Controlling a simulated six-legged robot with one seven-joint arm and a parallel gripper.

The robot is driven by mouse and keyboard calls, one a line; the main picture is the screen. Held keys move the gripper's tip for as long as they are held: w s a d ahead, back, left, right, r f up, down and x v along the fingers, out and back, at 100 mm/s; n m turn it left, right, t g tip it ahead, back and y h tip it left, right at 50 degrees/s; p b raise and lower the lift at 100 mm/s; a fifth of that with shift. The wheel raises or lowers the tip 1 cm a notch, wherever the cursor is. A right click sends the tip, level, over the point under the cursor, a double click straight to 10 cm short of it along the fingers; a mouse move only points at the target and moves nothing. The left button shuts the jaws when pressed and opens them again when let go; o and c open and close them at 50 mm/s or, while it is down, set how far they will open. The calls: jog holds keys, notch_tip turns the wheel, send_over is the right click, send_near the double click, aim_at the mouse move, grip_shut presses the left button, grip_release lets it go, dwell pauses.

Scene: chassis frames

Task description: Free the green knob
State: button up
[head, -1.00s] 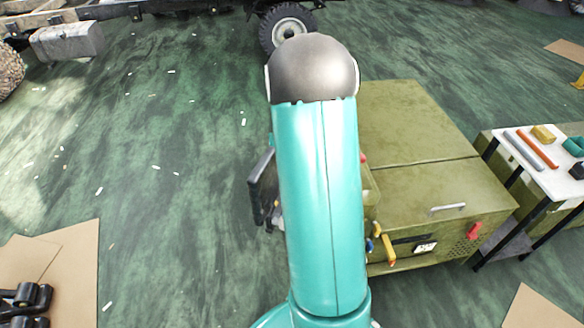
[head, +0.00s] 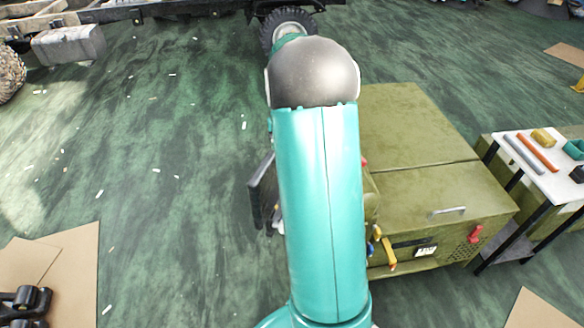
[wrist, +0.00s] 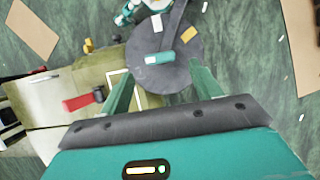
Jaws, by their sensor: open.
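I cannot make out a green knob in either view. The olive cabinet (head: 415,125) stands to the right of my arm in the head view. It carries a red handle (head: 475,232), a yellow handle (head: 389,252) and a small blue part (head: 377,231) on its front. The cabinet also shows at the left in the wrist view (wrist: 40,95), with a red lever (wrist: 82,102) just left of my gripper. My gripper (wrist: 161,72) is open, its two teal fingers apart with nothing seen held between them. In the head view my arm hides most of it.
A white-topped table (head: 545,165) with several tools stands right of the cabinet. A vehicle wheel (head: 287,25) and frame are at the back. Cardboard sheets (head: 60,265) lie front left. The green floor left of my arm is mostly clear.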

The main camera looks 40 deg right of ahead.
jog(key=v, duration=0.8)
jog(key=shift+r, duration=0.3)
jog(key=shift+w+d, duration=0.1)
